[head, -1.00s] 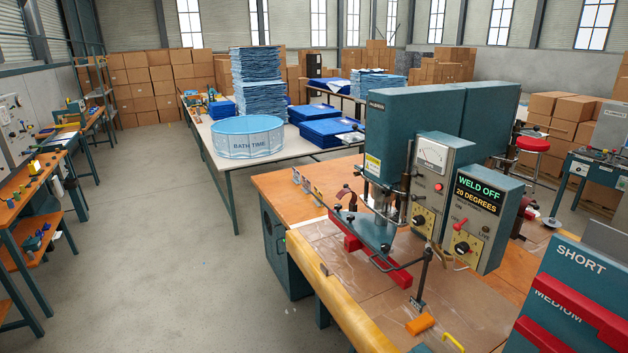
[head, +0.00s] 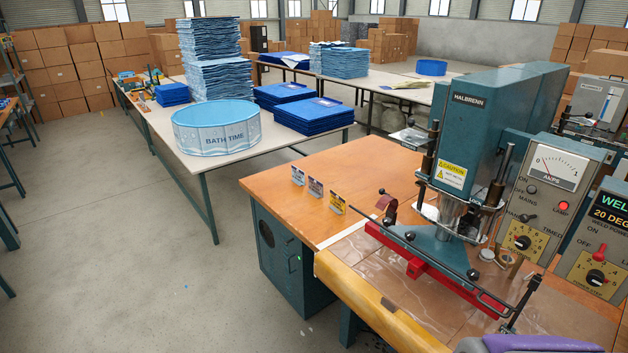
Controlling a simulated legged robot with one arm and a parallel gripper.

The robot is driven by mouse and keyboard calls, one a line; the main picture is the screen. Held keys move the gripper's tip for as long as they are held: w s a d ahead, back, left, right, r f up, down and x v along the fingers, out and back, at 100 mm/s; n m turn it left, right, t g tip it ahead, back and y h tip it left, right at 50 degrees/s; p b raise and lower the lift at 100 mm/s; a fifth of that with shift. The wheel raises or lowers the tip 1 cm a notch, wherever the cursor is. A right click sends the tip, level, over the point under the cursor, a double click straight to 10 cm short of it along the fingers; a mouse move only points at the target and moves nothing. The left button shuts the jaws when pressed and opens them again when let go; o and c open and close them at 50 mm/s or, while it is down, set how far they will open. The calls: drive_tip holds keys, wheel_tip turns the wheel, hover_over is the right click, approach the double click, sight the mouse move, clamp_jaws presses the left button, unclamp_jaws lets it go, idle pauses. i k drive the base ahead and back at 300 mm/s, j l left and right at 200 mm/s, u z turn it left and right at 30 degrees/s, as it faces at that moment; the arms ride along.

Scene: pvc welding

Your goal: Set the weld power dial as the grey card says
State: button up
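The weld power dial is probably the black knob on a yellow plate (head: 595,277) on the right control box, at the right edge. Its setting is too small to read. A red lever (head: 601,251) marked ON and OFF sits above it. The box's display (head: 611,207) is cut off and reads "WEL" and "20 DEG". My gripper is not recognisable in view.
The teal welding press (head: 478,130) stands on the bench, with a red bar (head: 420,266) below it. Another dial (head: 522,242) and an amp meter (head: 557,167) are on the left control box. A purple and grey object (head: 540,344) shows at the bottom edge. Open floor (head: 130,250) lies left.

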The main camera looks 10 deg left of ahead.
sight(595, 277)
drive_tip(key=i+j, duration=0.15)
drive_tip(key=j, duration=0.25)
drive_tip(key=i+j, duration=0.15)
drive_tip(key=j, duration=0.2)
drive_tip(key=i+j, duration=0.15)
drive_tip(key=j, duration=0.25)
drive_tip(key=i+j, duration=0.15)
drive_tip(key=j, duration=0.25)
drive_tip(key=z, duration=1.9)
drive_tip(key=k+z, duration=0.15)
drive_tip(key=z, duration=0.6)
